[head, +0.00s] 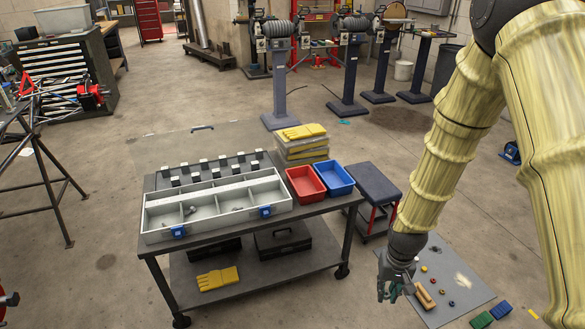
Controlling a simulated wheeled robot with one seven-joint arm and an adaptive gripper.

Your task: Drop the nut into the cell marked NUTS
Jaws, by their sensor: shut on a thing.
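My gripper (391,291) hangs low at the right, fingers down, beside the left edge of a grey floor mat. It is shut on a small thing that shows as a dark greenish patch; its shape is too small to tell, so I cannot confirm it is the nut. The grey divided tray (160,234) stands on the cart, left of and apart from my gripper. Its cells hold a few small grey parts. Two blue tags are on its front; no NUTS marking can be read.
The grey mat (466,283) holds a tan block (425,297) and several small rings. A red bin (305,182) and a blue bin (336,178) sit on the cart's right end. A dark stool (375,188) stands between cart and arm. Yellow gloves (217,279) lie on the lower shelf.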

